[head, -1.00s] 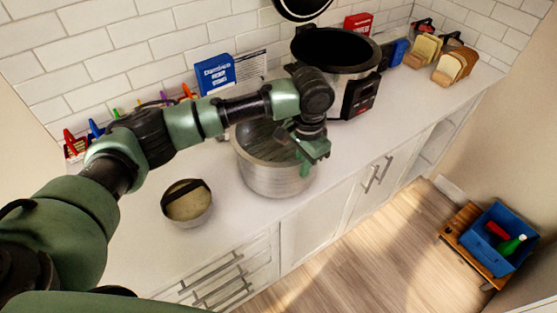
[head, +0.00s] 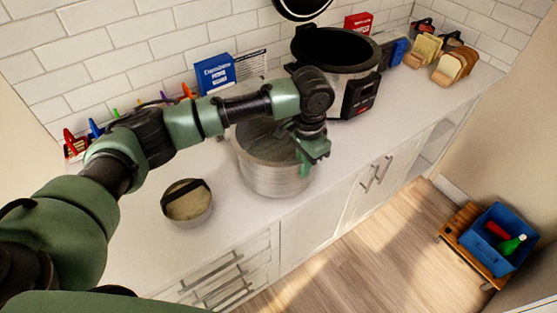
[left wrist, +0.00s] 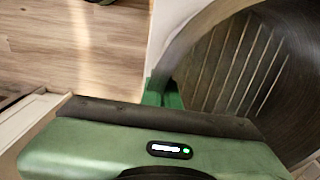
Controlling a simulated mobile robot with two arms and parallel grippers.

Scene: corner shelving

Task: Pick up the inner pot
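The inner pot (head: 270,178) is a round silver metal pot near the counter's front edge in the head view. My left gripper (head: 306,163) is at its right rim, pointing down, with green fingers at the wall. It looks shut on the rim, one finger inside and the other hidden. In the left wrist view the pot's ridged inside (left wrist: 235,65) fills the right, and the green fingers (left wrist: 163,93) meet its rim. The pot is slightly blurred; I cannot tell whether its base touches the counter. My right gripper is not in view.
A black-and-silver cooker (head: 345,75) stands open behind and right of the pot. A small round lidded container (head: 187,203) is at left. A blue crate (head: 500,240) sits low at right.

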